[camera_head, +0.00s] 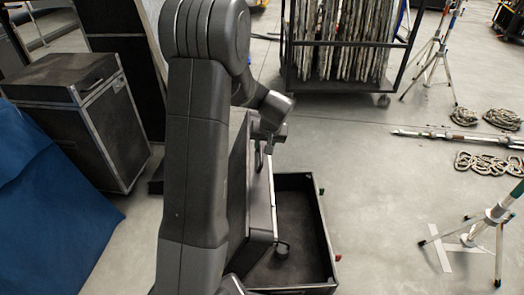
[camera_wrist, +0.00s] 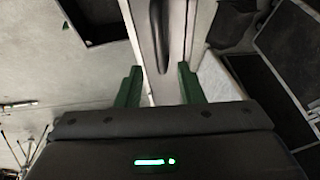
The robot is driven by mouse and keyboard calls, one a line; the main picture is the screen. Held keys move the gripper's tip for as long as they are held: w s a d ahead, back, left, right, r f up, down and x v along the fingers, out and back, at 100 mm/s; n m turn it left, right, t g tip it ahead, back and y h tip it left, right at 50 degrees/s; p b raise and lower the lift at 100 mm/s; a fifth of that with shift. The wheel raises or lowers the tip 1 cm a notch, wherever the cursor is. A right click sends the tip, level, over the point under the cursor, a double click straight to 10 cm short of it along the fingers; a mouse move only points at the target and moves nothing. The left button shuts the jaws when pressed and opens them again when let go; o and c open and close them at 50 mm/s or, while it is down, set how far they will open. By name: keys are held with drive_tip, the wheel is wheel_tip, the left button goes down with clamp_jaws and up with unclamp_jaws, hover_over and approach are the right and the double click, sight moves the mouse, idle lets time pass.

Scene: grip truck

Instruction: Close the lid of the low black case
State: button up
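The low black case (camera_head: 322,235) lies open on the floor, its dark inside showing at the lower middle of the head view. Its lid (camera_head: 262,200) stands raised, nearly upright, on the left side of the case, partly hidden by my arm. My gripper (camera_head: 268,140) is at the lid's top end, small and partly hidden there. In the wrist view, my gripper's green fingers (camera_wrist: 160,88) are apart, with a grey panel, seemingly the lid (camera_wrist: 204,14), stretching away between and beyond them. A dark handle (camera_wrist: 160,35) lies along it. Finger contact cannot be told.
A tall black case (camera_head: 115,125) stands at the left beside a blue cloth (camera_head: 50,210). A wheeled cart (camera_head: 345,82) stands behind. Tripods (camera_head: 490,230), coiled ropes (camera_head: 488,163) and poles (camera_head: 450,136) are at the right. Floor right of the low case is clear.

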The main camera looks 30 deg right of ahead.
sight(261, 151)
drive_tip(key=shift+x, duration=2)
clamp_jaws()
